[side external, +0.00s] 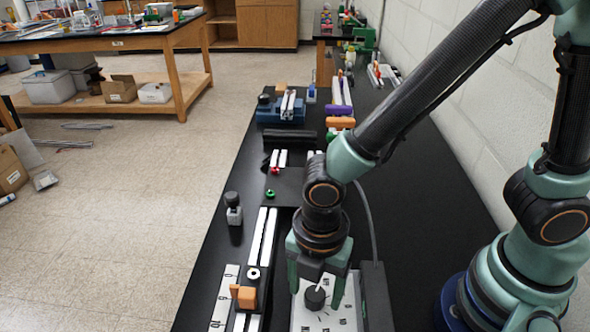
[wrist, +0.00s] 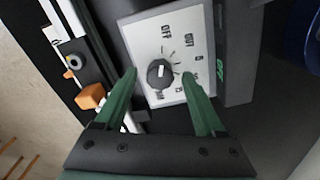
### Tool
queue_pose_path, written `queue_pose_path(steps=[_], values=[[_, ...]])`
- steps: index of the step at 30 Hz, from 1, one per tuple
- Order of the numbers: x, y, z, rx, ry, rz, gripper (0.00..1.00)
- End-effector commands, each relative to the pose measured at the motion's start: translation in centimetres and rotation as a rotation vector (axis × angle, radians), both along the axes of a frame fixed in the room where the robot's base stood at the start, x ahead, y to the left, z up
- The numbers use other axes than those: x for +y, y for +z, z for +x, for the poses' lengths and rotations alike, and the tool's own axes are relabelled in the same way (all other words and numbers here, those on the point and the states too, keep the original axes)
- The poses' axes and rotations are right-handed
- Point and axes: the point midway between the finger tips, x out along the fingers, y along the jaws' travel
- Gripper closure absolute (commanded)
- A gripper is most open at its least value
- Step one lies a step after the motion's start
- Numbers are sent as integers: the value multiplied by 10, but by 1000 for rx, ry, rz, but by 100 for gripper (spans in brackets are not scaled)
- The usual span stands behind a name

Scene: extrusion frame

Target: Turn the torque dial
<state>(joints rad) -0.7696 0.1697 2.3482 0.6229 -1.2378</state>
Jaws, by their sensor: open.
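The torque dial (side external: 315,297) is a dark round knob with a white pointer line on a white panel (side external: 345,313) with printed marks. In the wrist view the dial (wrist: 160,73) sits on the white panel (wrist: 178,35), which shows "OFF" and several tick marks around the knob. My gripper (side external: 316,300) is above the panel, pointing down, with one green finger on each side of the dial. In the wrist view my gripper (wrist: 159,72) is open and its fingers stand apart from the knob. Whether the fingertips touch the panel cannot be told.
An orange block (side external: 244,296) sits on a white-striped rail (side external: 262,245) left of the panel. A small dark-capped bottle (side external: 233,208) stands near the table's left edge. A black box edge (side external: 376,295) borders the panel on the right. Several tools and rails lie farther back.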

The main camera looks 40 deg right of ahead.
Motion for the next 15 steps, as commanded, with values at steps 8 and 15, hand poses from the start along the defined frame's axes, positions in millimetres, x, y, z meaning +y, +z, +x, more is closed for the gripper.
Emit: queue_pose_path(steps=[8, 15], values=[[0, 0, 0, 0, 0, 0, 59], [0, 0, 0, 1, -1, 0, 100]])
